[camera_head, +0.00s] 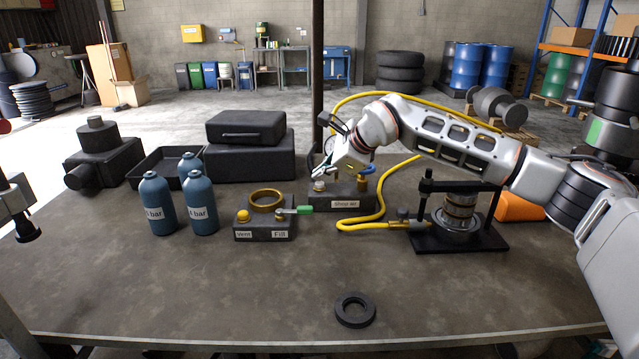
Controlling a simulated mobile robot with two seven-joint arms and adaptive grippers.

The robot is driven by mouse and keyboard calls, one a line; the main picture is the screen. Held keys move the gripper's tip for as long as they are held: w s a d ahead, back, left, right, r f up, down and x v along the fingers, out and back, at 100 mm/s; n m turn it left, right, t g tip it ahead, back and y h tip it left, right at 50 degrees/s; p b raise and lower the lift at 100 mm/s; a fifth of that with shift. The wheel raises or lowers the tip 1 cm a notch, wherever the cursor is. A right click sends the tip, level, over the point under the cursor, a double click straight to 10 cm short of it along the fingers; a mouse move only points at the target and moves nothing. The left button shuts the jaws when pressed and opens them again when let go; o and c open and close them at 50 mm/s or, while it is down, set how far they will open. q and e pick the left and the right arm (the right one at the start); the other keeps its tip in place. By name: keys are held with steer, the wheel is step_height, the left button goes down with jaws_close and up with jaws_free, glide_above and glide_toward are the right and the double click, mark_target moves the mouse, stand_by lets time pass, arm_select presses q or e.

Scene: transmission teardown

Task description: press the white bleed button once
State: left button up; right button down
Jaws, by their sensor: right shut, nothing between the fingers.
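The white bleed button (319,186) sits on the left end of the dark block labelled "Shop air" (346,203), at the middle of the table. My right gripper (321,177) comes in from the right, is shut and empty, and points down with its tips right over the button. I cannot tell whether the tips touch it. A blue valve part (367,170) stands at the block's right side, partly behind my wrist. My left gripper (26,232) shows only partly at the left edge; its jaw state is unclear.
The Vent and Fill block (264,233) with a brass ring stands left in front. Blue bottles (158,203) stand farther left. A yellow hose (381,200) runs to the clamp press (487,240) on the right. A black ring (355,310) lies near the front edge.

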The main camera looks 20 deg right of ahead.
mark_target(321, 184)
steer(key=shift+f, duration=0.6)
stand_by(0.6)
stand_by(0.3)
steer(key=shift+r+p, duration=0.55)
steer(key=shift+r, duration=0.4)
steer(key=shift+r+p, duration=0.55)
steer(key=shift+r, duration=0.35)
steer(key=shift+r+p, duration=1.15)
steer(key=shift+r, duration=0.55)
steer(key=shift+f, duration=0.1)
